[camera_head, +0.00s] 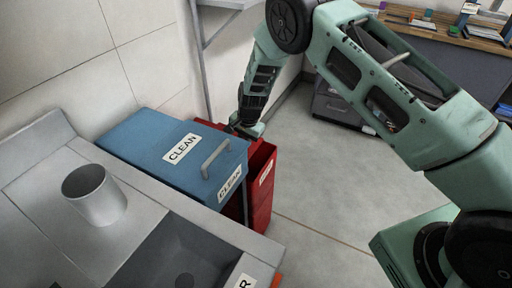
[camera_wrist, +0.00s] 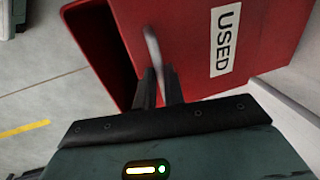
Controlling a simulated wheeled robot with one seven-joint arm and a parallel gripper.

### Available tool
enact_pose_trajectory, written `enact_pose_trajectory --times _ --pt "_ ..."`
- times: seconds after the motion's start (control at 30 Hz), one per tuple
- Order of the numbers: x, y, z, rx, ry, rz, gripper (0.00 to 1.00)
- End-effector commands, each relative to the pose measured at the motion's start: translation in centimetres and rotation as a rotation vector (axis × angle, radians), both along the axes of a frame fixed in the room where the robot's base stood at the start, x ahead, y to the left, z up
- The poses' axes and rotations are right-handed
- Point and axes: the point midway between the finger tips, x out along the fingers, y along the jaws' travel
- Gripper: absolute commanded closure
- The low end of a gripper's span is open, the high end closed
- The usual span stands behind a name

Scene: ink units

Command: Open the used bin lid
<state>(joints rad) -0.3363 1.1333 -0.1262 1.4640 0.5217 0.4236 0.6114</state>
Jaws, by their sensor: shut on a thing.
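The red used bin (camera_head: 263,183) stands just behind and right of the blue bin in the head view. Its red lid (camera_wrist: 263,40), labelled USED, fills the upper right of the wrist view. A dark gap (camera_wrist: 108,50) shows between the lid and the bin's wall, so the lid is at least partly raised. My gripper (camera_wrist: 159,72) is shut on the lid's thin grey handle (camera_wrist: 152,45). In the head view my gripper (camera_head: 238,127) is at the far side of the red bin, partly hidden by the blue bin.
The blue bin (camera_head: 150,132), labelled CLEAN, has its lid down beside the red bin. A metal counter (camera_head: 55,215) with a steel cup (camera_head: 95,195) and a sink is at front left. A grey shelf frame (camera_head: 198,60) stands behind the bins. Open floor (camera_head: 335,190) lies right.

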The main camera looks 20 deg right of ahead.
Motion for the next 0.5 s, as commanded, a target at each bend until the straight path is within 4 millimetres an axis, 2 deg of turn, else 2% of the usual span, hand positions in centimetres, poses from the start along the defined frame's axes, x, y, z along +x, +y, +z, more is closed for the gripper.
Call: enact_pose_trajectory --times 0.03,0.2,0.5 --pt "1.0 1.2 -0.3 0.001 -0.005 0.005 1.0" --pt "3.7 3.8 -0.4 0.002 -0.005 0.004 1.0" --pt "7.0 7.0 -0.3 0.003 -0.004 0.002 1.0"
